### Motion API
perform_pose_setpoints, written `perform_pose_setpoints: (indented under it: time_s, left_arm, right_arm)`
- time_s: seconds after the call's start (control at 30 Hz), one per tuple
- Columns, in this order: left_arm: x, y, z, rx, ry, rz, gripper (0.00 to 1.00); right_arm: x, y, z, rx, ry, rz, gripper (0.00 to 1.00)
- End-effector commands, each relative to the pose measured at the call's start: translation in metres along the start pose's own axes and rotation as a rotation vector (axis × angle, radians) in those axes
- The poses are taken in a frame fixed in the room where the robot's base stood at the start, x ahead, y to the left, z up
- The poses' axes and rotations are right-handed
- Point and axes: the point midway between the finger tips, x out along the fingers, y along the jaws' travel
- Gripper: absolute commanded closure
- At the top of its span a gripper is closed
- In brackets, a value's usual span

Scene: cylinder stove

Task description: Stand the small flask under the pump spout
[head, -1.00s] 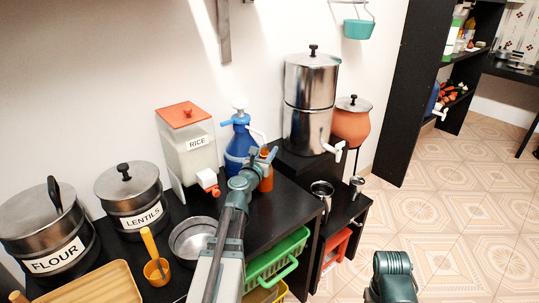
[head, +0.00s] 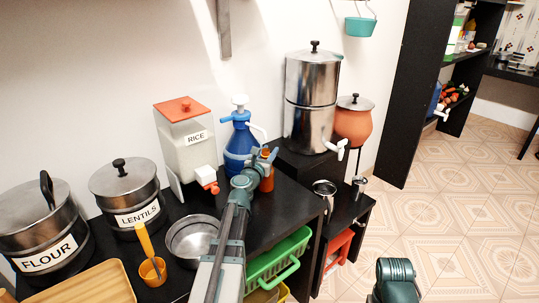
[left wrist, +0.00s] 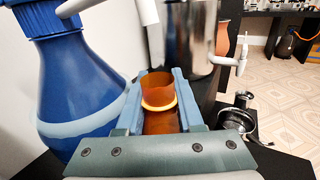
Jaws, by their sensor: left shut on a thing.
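The small flask (head: 267,184) is amber and stands upright in my left gripper (head: 264,157), beside the pump bottle. In the left wrist view the flask (left wrist: 158,92) sits between the two blue fingers of the gripper (left wrist: 157,82), which is shut on it. The blue pump bottle (head: 238,160) has a white pump head with a spout (head: 258,131) pointing right. The bottle (left wrist: 80,95) is left of the fingers in the wrist view, and the white spout (left wrist: 147,12) hangs above the flask opening. The flask's base is hidden, so I cannot tell if it touches the counter.
A steel water filter (head: 311,95) with a white tap stands behind right on the black counter (head: 280,215). A rice container (head: 187,150) with a red tap is left of the pump bottle. A metal bowl (head: 193,238) sits in front. Steel cups (head: 324,191) stand right.

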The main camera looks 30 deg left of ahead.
Motion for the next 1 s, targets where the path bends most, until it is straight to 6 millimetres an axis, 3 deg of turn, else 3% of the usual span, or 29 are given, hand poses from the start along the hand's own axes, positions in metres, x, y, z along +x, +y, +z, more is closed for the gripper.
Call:
perform_pose_setpoints:
  time_s: [0.17,0.2,0.33,0.77,1.0]
  left_arm:
    - [0.0,0.0,-0.004,0.0,0.0,0.0,1.0]
    - [0.0,0.0,-0.003,0.0,0.0,0.0,0.57]
    - [0.0,0.0,-0.002,0.0,0.0,0.0,0.34]
    - [0.0,0.0,0.002,0.0,0.0,0.0,0.34]
    - [-0.022,-0.007,0.0,0.0,0.0,-0.004,0.34]
  right_arm:
    - [0.004,0.0,0.0,0.0,0.0,0.001,0.5]
    - [0.003,0.0,0.0,0.0,0.0,0.001,0.5]
    - [0.002,0.0,0.0,0.0,0.0,0.001,0.5]
    - [-0.002,0.0,0.0,0.0,0.0,0.0,0.5]
    - [0.0,0.0,0.0,0.0,0.0,0.0,0.5]
